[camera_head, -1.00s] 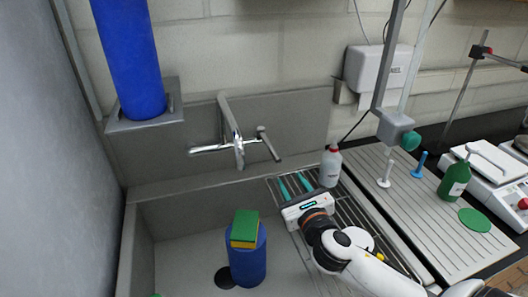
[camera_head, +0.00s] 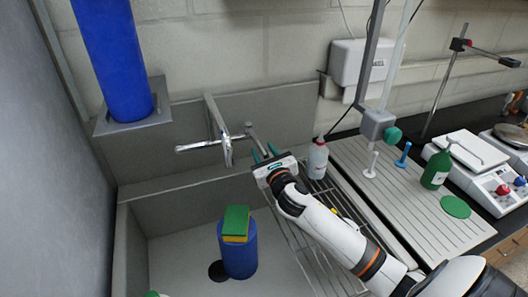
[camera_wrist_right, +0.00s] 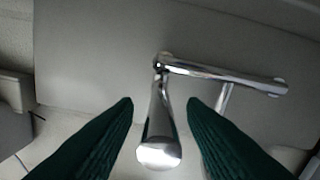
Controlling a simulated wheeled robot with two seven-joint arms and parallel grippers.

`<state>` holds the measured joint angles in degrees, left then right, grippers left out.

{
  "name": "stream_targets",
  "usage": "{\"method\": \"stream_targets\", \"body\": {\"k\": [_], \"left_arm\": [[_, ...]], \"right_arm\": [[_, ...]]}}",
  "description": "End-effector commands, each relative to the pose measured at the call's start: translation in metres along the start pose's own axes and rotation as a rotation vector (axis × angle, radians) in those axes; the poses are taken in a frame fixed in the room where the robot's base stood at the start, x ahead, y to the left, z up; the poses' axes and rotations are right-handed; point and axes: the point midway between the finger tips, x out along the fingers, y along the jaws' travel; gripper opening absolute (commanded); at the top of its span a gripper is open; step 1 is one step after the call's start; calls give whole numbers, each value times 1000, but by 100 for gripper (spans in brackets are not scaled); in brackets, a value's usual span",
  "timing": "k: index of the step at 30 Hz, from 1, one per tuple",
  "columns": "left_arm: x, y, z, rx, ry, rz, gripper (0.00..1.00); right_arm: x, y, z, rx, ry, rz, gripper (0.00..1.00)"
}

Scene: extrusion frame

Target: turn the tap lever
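The chrome tap (camera_head: 221,142) is fixed to the grey back wall of the sink, with its spout pointing up and a crossbar. Its lever (camera_head: 256,138) sticks out from the right end of the crossbar. My right gripper (camera_head: 264,152) is at the lever's outer end. In the right wrist view, the lever (camera_wrist_right: 159,125) lies between the two green fingers, with gaps on both sides, so the gripper is open and not clamped on it. The tap's crossbar (camera_wrist_right: 225,74) runs to the right behind it.
A white bottle with a red cap (camera_head: 317,160) stands close to the right of my gripper. A blue cylinder (camera_head: 238,252) with a green and yellow sponge (camera_head: 236,222) on top stands in the sink (camera_head: 185,240). A rack (camera_head: 290,235) lies below my arm.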

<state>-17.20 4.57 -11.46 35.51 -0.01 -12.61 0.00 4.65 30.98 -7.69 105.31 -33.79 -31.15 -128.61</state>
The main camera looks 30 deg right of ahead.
Motion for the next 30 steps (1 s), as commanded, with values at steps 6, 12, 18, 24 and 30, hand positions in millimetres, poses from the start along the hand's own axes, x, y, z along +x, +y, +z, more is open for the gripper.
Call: {"method": "stream_targets", "body": {"k": [6,12,18,24,30], "left_arm": [[0,0,0,0,0,0,36],[0,0,0,0,0,0,36],[0,0,0,0,0,0,36],[-2,0,0,0,0,1,36],[-2,1,0,0,0,1,36]], "right_arm": [[0,0,0,0,0,0,25],[0,0,0,0,1,0,0],[0,0,0,0,1,-2,0],[0,7,1,-6,8,-40,0],[1,22,4,-10,28,-143,0]]}}
